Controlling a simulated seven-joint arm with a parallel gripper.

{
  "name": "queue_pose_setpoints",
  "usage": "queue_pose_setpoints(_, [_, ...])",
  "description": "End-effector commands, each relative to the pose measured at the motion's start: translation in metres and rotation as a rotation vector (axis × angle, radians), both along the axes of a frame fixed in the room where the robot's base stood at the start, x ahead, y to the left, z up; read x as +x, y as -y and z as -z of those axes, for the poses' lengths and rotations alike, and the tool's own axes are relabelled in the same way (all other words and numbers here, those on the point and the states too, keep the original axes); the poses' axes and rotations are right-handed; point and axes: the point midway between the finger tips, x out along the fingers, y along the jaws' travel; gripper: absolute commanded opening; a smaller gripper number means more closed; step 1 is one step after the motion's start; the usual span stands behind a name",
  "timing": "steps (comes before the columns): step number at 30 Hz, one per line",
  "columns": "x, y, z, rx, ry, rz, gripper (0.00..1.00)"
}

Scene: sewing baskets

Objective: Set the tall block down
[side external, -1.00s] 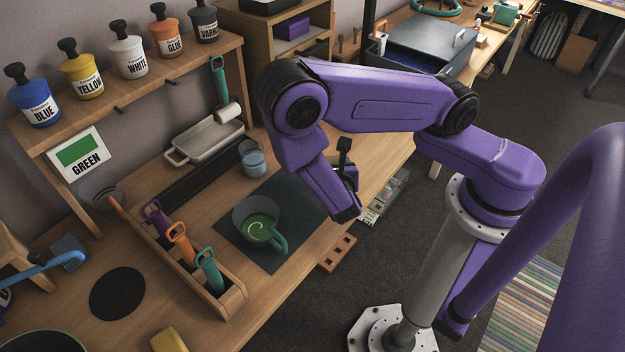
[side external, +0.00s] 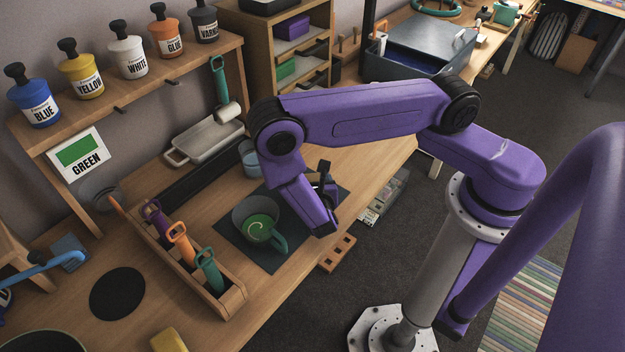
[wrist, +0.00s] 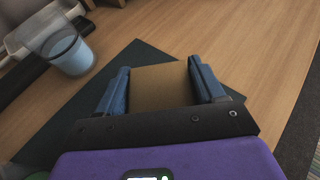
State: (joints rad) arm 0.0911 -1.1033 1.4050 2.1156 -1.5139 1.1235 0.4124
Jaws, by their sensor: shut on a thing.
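The block (wrist: 160,88) shows in the wrist view as a tan, flat-faced piece between the two blue fingers of my gripper (wrist: 159,70). The fingers press on its left and right sides. It is over the dark mat (wrist: 65,143); I cannot tell whether its lower end touches anything. In the side external view, the fingers and block are hidden behind my purple wrist, at the right part of the dark mat (side external: 272,262).
A mug of green paint (side external: 258,226) stands on the mat, left of my wrist. A clear cup of blue liquid (wrist: 70,52) stands behind the mat. A wooden rack with handled tools (side external: 232,300) is at the front left. The table's right edge is close by.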

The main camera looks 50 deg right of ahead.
Motion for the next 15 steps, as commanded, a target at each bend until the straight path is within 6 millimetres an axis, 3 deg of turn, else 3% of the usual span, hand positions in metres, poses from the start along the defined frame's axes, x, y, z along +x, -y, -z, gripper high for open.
queue_pose_setpoints(6, [-0.0001,0.0000,0.0026,-0.001,0.001,0.000,0.35])
queue_pose_setpoints(7, [0.0000,-0.0001,0.0026,0.000,0.000,0.000,0.74])
queue_pose_setpoints(9, [0.0000,-0.0001,0.0023,0.000,0.000,0.000,0.93])
queue_pose_setpoints(15, [-0.0001,-0.0001,0.0022,0.000,0.000,0.000,0.93])
